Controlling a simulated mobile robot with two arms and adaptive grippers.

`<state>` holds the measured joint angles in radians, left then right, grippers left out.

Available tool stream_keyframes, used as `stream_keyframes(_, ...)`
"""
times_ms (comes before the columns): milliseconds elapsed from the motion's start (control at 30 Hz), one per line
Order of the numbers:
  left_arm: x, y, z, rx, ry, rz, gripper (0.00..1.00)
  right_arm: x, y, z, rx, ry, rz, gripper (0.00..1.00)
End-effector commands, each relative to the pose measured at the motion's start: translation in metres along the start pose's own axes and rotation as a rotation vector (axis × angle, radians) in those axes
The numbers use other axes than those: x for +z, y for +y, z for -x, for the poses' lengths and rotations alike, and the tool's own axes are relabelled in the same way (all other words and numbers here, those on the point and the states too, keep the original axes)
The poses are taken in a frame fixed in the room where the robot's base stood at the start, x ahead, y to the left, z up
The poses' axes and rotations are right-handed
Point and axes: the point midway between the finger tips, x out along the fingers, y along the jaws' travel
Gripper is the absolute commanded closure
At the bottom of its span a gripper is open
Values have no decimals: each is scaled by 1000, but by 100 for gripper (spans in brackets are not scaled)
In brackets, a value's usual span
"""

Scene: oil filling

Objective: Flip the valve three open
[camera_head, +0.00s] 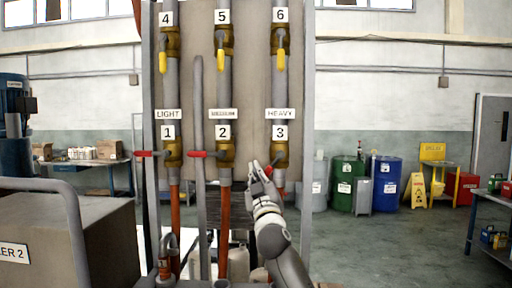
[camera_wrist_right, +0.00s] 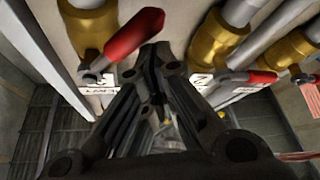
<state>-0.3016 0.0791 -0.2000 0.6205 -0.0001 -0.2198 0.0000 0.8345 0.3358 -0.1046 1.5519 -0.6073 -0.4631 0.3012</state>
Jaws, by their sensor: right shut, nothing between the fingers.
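Valve three (camera_head: 280,155) is the brass valve under label 3 on the HEAVY pipe. In the wrist view, the nearest red lever (camera_wrist_right: 135,34), which looks like valve three's, extends up and right from a brass body (camera_wrist_right: 86,24). My right gripper (camera_head: 258,170) is shut and empty, just left of and below valve three. Its fingertips (camera_wrist_right: 163,56) are close beside the red lever; contact cannot be told. My left gripper is not in view.
Valve one (camera_head: 172,152) and valve two (camera_head: 226,151) have red levers pointing left. Upper valves four (camera_head: 173,42), five (camera_head: 222,40) and six (camera_head: 280,40) have yellow levers hanging down. A green drum (camera_head: 345,187) and a blue drum (camera_head: 387,185) stand behind on the right.

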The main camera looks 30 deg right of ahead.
Motion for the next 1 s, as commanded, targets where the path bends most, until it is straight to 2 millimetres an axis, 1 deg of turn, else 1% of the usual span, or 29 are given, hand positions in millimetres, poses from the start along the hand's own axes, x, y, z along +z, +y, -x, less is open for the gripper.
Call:
stream_keyframes(33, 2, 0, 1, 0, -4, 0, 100, 4, 0, 1, 0, -4, -3, 100)
stream_keyframes(167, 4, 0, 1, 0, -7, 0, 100, 12, 3, 5, 0, -3, -1, 100)
stream_keyframes(333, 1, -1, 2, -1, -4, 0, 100, 20, 10, 10, -71, -1, 131, 100)
stream_keyframes(367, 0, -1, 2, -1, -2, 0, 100, 22, 9, 11, -70, -4, 121, 100)
stream_keyframes(600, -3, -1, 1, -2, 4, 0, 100, 32, 17, 18, -67, -3, 115, 100)
stream_keyframes(1000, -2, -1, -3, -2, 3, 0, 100, 40, 26, 22, -67, -2, 114, 100)
